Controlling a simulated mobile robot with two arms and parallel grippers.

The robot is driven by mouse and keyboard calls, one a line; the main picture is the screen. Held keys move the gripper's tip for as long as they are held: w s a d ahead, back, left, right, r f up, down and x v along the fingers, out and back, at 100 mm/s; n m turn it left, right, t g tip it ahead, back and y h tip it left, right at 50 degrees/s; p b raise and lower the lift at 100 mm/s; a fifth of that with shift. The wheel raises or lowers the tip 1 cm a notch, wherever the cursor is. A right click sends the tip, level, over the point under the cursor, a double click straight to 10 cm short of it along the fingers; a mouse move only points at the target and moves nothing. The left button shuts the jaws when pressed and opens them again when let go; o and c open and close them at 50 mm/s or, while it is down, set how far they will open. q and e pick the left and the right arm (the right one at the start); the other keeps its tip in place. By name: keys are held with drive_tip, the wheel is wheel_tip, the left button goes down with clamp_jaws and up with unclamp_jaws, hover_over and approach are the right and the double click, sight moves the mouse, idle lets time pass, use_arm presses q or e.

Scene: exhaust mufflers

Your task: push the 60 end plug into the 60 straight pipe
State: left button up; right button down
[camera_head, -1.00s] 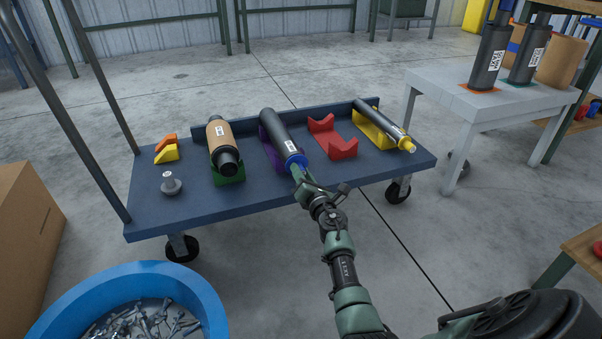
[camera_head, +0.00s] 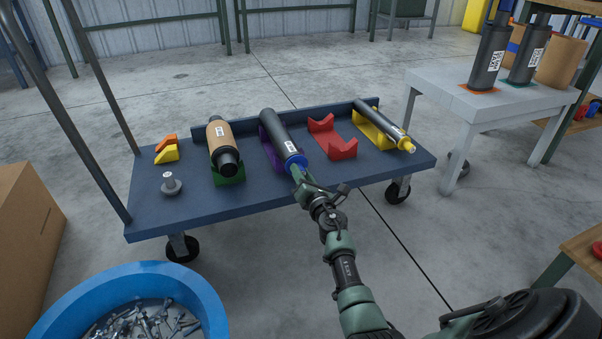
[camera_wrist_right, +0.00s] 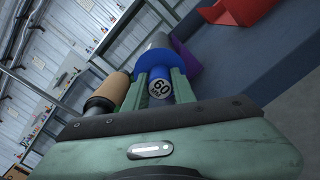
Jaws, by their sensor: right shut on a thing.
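The 60 straight pipe (camera_head: 275,127) is a dark grey tube with a white label, lying in a purple cradle (camera_head: 268,150) on the blue cart. The 60 end plug (camera_head: 295,162) is blue and sits at the pipe's near end, in line with it. In the right wrist view the plug's round face (camera_wrist_right: 160,88) reads "60", with its wide blue flange behind, against the grey pipe. How deep it sits inside is hidden. My right gripper (camera_head: 298,172) is shut on the plug's stub, one green finger on each side. My left gripper is not in view.
On the cart (camera_head: 235,208), a tan-bodied muffler (camera_head: 219,138) lies in a green cradle to the left. An empty red cradle (camera_head: 333,140) and a thin pipe in a yellow cradle (camera_head: 378,128) are to the right. A grey plug (camera_head: 171,184) stands at the left.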

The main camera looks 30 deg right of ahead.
drive_tip(key=shift+w, duration=0.25)
drive_tip(key=c, duration=1.1)
unclamp_jaws()
